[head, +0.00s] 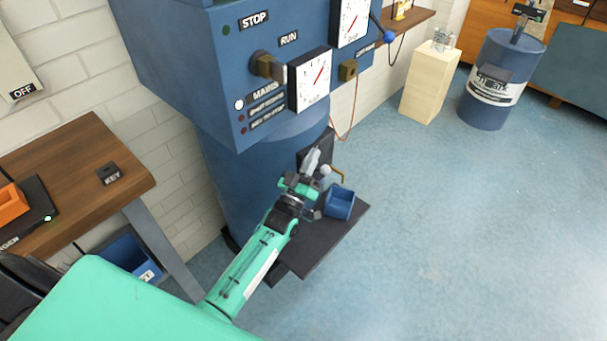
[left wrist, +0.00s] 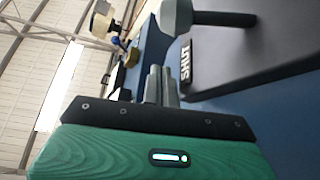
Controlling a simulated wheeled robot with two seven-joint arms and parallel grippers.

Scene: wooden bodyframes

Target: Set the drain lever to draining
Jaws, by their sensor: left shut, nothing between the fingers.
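The drain lever shows in the left wrist view as a dark rod with a pale grey ball knob (left wrist: 175,18). It stands out from a dark plate (left wrist: 270,55), and the knob is near the white SHUT label (left wrist: 186,62). In the head view a pale knob (head: 325,170) shows close beside my left gripper (head: 314,158). My left gripper is shut and empty, in front of the dark plate low on the blue machine. Its fingertips (left wrist: 161,80) are close to the knob, apparently apart from it. My right gripper is not in view.
A brass spout (head: 339,174) is just right of the gripper, above a blue bin (head: 340,203) on a dark shelf (head: 322,238). The blue control box (head: 215,75) overhangs above. A wooden table (head: 75,165) stands at left.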

